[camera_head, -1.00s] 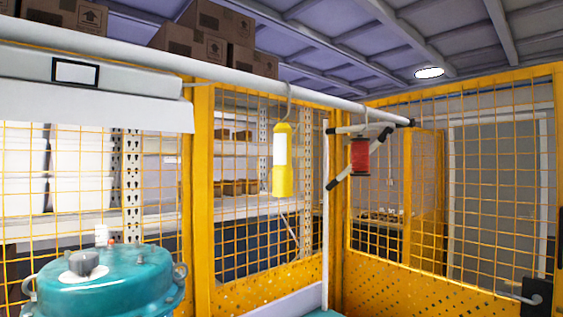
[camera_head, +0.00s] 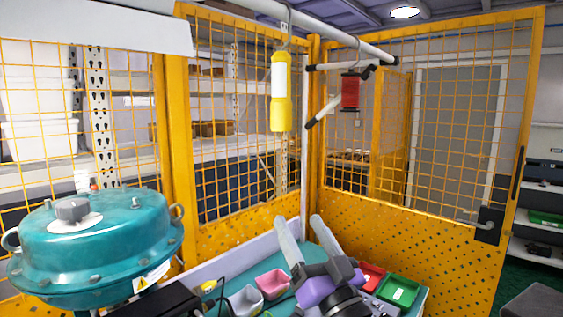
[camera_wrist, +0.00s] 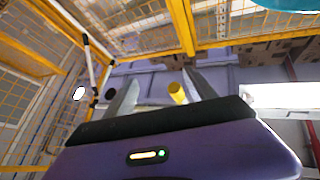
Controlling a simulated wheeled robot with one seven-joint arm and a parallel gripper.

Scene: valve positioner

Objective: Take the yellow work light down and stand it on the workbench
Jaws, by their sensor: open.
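The yellow work light (camera_head: 281,100), a yellow tube with a white panel, hangs upright by a hook from a white overhead pipe (camera_head: 330,34). In the wrist view its yellow lower end (camera_wrist: 177,93) shows beyond and between my fingers, nearer the right one. My gripper (camera_head: 298,220) is open and empty, pointing up, and appears below the light in the head view. The fingers do not appear to touch the light. The workbench (camera_head: 416,302) has a teal top, partly hidden by my arm and the things on it.
A red spool (camera_head: 350,91) hangs from the pipe right of the light, near a dark-ended white bar (camera_head: 323,110). A teal domed housing (camera_head: 95,240) stands at left. Pink (camera_head: 273,284), grey (camera_head: 245,301) and green (camera_head: 399,290) bins crowd the bench. Yellow mesh fencing (camera_head: 430,200) stands behind.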

